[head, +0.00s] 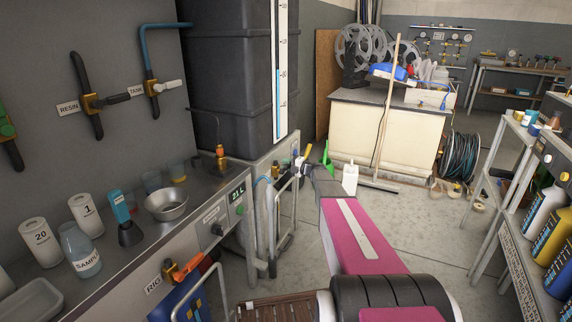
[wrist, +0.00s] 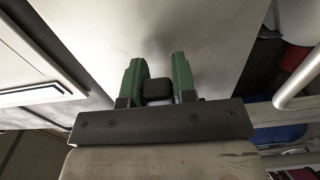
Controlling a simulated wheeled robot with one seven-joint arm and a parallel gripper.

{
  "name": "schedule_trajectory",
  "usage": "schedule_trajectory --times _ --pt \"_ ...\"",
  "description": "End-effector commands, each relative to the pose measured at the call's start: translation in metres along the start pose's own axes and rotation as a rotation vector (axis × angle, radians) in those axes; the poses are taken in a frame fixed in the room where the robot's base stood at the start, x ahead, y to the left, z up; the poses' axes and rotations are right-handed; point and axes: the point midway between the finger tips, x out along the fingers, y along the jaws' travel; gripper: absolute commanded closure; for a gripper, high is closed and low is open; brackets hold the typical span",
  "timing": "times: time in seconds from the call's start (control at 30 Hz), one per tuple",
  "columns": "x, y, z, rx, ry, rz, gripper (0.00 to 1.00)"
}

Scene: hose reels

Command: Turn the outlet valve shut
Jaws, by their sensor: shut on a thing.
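In the wrist view, the two green fingers of my gripper (wrist: 156,75) are closed on a small dark block (wrist: 156,91). It sits snugly between them, and a pale flat surface lies behind. Whether this block is the outlet valve's handle cannot be told for certain. In the head view, my pink arm reaches away to the bench's far end, beside the dark tank (head: 228,80). The gripper is small and partly hidden there. A small brass fitting (head: 275,167) shows just left of it. Another brass valve with an orange top (head: 220,152) stands at the tank's foot.
Wall levers marked RESIN (head: 93,104) and TANK (head: 155,87) are at the left. A steel bowl (head: 166,205) and sample bottle (head: 80,250) stand on the bench. A grey rail (head: 284,215) runs close below my gripper.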

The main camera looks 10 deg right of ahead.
Motion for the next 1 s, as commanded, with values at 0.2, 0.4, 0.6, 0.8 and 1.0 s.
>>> schedule_trajectory --times 0.2,0.4,0.6,0.8,1.0 --pt "-0.001 -0.002 0.000 0.014 0.000 -0.002 1.00" --pt "-0.001 -0.002 0.000 0.014 0.000 -0.002 1.00" --pt "-0.001 -0.002 0.000 0.013 0.000 -0.002 0.49" --pt "-0.001 -0.001 0.000 0.012 0.000 -0.001 0.49" --pt "-0.014 -0.001 -0.001 0.012 -0.001 -0.001 0.49"
